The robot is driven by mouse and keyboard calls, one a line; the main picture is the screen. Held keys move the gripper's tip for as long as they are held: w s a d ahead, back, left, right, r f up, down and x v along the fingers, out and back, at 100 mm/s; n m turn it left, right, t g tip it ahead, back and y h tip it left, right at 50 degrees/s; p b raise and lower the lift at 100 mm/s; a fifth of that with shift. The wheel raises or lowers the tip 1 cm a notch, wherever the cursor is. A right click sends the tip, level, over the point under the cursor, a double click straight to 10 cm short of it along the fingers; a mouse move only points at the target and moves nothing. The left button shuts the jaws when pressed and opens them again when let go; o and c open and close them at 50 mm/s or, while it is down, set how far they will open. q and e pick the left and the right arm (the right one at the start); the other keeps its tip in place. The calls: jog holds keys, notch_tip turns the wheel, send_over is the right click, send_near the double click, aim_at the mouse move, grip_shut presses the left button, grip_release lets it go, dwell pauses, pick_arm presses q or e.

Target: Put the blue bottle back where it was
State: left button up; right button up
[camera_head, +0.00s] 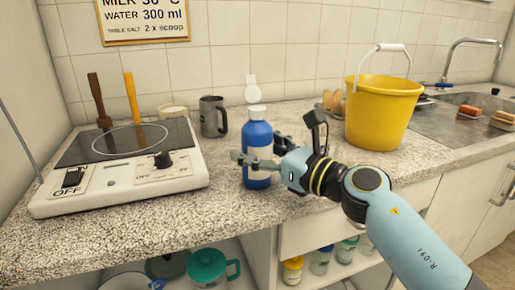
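My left gripper is not in view.
A hotplate (120,185) with a black top is on the left. A yellow bucket (382,110) and a sink (450,120) are on the right. Pots and jars sit on shelves below.

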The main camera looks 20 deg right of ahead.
jog(key=shift+r, duration=0.25)
jog(key=b+v, duration=0.1)
jog(key=v, duration=1.1)
